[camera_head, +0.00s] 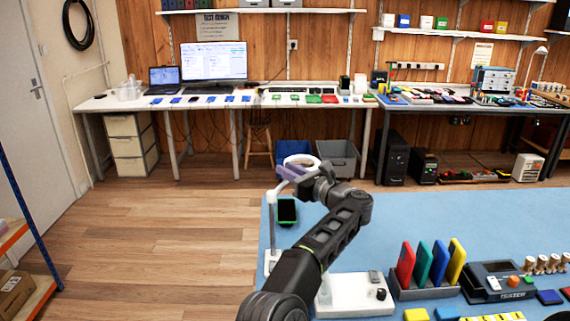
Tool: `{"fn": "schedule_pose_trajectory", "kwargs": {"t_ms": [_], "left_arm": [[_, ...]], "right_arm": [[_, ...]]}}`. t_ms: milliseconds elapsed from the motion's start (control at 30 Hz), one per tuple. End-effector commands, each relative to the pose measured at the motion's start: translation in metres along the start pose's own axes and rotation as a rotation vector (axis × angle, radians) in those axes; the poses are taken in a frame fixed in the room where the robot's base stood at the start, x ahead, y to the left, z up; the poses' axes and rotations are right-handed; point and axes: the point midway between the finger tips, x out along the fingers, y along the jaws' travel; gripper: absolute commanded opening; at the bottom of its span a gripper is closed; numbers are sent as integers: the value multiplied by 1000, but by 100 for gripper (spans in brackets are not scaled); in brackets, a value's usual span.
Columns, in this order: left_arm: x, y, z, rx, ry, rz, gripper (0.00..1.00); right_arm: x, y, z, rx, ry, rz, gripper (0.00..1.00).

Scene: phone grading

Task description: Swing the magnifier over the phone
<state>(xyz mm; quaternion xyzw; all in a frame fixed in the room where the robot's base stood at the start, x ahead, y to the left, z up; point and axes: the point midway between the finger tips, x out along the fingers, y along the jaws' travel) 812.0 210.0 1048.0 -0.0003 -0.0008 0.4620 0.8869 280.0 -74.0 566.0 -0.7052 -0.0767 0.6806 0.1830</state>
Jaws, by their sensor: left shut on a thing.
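The magnifier has a white ring head (302,160) and a white upright post (272,228) near the left edge of the blue mat. My left gripper (299,175) is shut on the magnifier's head, and its fingers hide part of it. My left forearm passes just right of the phone. My right gripper is not in view.
Nearer stand a white stand (352,296), a rack (424,290) with red, green, blue and yellow cards, and a dark tester (497,281). Long benches (215,103) line the back wall.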

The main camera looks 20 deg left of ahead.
Motion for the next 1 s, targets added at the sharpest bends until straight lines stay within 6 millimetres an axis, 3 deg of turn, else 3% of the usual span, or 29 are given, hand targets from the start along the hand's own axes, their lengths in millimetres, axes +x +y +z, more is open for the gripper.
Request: {"fn": "schedule_pose_trajectory", "kwargs": {"t_ms": [467,500,700,1000], "left_arm": [[-3,0,-2,4,2,6,0],[-3,0,-2,4,2,6,20],[-3,0,-2,3,2,6,37],[-4,0,-1,2,1,6,38]], "right_arm": [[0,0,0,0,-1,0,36],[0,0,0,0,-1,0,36],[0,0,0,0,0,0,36],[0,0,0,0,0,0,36]]}}
